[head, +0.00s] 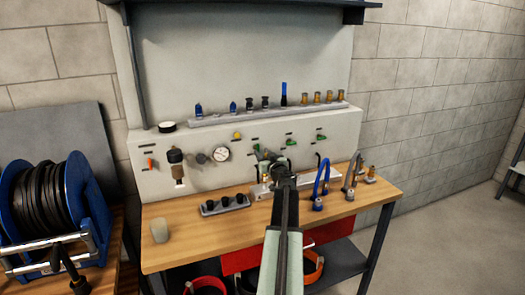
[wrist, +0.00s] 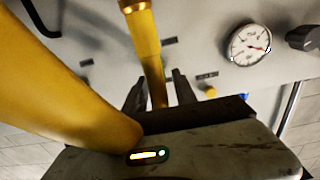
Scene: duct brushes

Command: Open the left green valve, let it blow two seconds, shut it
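Green valve handles sit on the panel (head: 190,195) in the head view: a middle one (head: 291,142), a right one (head: 321,137), and a pale green left one (head: 257,148) partly hidden by my gripper (head: 271,160). In the wrist view, the fingers of my gripper (wrist: 158,92) stand apart near the panel. A yellow tube-like piece (wrist: 145,40) runs down between them; I cannot tell whether they touch it. A thicker yellow length (wrist: 60,85) crosses the left foreground.
A round gauge (head: 222,153) is left of my gripper; it also shows in the wrist view (wrist: 250,45). A blue hose (head: 322,178) arches over the wooden bench (head: 190,250).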

